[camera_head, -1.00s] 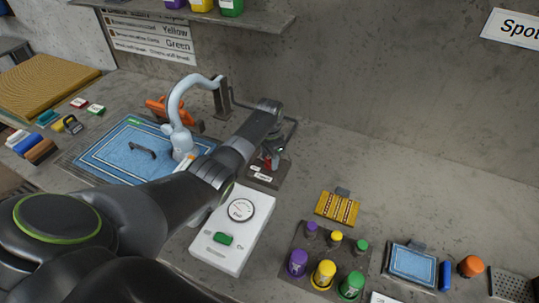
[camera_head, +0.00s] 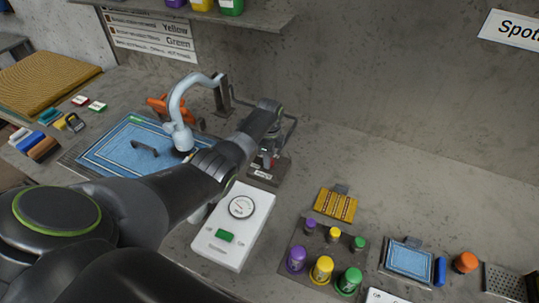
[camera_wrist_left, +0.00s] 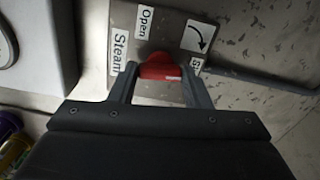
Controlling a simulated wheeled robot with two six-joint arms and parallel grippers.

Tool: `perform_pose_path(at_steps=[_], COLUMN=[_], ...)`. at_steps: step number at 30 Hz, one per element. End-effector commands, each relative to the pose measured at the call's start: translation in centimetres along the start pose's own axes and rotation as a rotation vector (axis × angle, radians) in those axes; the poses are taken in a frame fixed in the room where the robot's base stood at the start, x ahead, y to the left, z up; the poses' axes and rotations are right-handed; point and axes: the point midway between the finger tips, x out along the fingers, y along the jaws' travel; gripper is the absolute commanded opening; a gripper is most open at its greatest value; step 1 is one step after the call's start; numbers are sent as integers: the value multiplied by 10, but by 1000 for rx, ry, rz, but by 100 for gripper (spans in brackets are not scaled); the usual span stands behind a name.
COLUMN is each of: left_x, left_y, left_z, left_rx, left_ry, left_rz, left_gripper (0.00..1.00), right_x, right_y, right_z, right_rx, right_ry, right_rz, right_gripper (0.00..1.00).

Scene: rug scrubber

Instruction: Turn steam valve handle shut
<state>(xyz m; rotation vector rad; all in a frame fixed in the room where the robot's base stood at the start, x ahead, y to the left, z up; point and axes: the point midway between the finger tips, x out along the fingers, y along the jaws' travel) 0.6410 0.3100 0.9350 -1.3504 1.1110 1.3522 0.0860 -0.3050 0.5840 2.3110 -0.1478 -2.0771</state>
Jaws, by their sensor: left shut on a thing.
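The steam valve's red handle (camera_wrist_left: 160,68) sits on a grey metal plate (camera_wrist_left: 184,22) with labels reading "Steam" and "Open" and a curved arrow. In the left wrist view my left gripper (camera_wrist_left: 160,75) is shut on the red handle, one finger at each side. In the head view my left arm reaches across the bench to the valve plate (camera_head: 268,177), and the arm hides most of the handle. A label at the plate's right edge is partly covered by a finger. My right gripper is not in view.
A white box with a dial (camera_head: 241,207) and green button stands in front of the valve. A blue mat (camera_head: 115,150) and a pale curved spout (camera_head: 178,105) are to the left. Purple, yellow and green bottles (camera_head: 321,270) stand to the right. A pipe (camera_wrist_left: 265,80) runs from the valve.

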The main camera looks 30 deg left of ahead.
Motion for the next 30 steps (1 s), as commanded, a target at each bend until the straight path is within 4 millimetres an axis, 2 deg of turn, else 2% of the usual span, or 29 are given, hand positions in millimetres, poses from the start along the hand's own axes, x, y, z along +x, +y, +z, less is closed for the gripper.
perform_pose_path(at_steps=[9,26,27,30], left_x=[-2,-2,-2,-2], left_y=[-2,-2,-2,-2], left_z=[-1,-1,-1,-1], left_rx=[127,156,156,155], left_ry=[2,2,2,1], left_rz=[-4,-5,-5,-5], left_gripper=[21,21,48,61], right_x=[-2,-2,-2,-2], right_y=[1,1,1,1], right_z=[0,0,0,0], right_rx=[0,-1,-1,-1], right_ry=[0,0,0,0], right_rz=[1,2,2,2], right_gripper=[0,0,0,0])
